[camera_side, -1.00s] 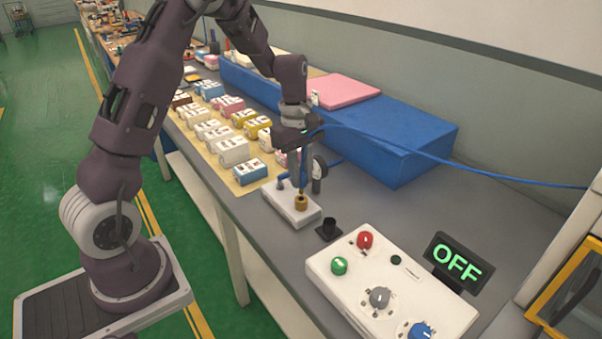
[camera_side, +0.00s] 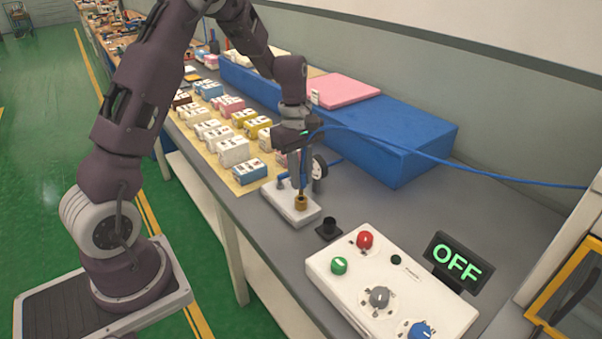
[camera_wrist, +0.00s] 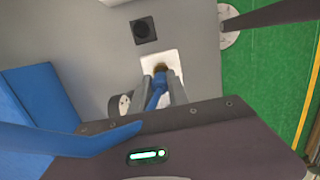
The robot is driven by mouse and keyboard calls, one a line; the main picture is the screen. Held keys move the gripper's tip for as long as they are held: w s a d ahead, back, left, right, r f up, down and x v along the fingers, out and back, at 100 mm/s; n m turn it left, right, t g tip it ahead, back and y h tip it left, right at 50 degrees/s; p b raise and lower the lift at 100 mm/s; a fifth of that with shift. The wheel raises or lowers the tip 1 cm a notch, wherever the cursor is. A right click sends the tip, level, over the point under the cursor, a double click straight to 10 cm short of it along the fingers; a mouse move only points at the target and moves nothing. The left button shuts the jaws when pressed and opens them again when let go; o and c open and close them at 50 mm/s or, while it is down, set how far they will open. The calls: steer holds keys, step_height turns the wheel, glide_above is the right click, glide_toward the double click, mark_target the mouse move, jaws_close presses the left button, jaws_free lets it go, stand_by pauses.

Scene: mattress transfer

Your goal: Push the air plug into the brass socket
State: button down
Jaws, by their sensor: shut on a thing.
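The brass socket (camera_side: 301,203) stands on the front end of a white block (camera_side: 279,201) on the bench. My gripper (camera_side: 300,182) points down right over the socket. It is shut on the air plug (camera_wrist: 157,89), whose blue body and hose show between the fingers in the wrist view. The plug's lower end is at the brass socket (camera_wrist: 160,67). The fingers hide most of the plug in the side view, and I cannot tell how deep its tip sits.
A round gauge (camera_side: 320,167) stands close behind the fingers. A black holder (camera_side: 328,228) and a control box (camera_side: 390,290) with knobs are in front. The display (camera_side: 458,264) reads OFF. A blue mattress (camera_side: 340,125) lies behind, with a blue hose (camera_side: 440,158) crossing over it.

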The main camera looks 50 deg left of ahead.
steer(key=shift+f, duration=1.9)
steer(key=c, duration=1.2)
jaws_free()
steer(key=r, duration=0.4)
steer(key=a+r, duration=0.1)
steer(key=r, duration=0.2)
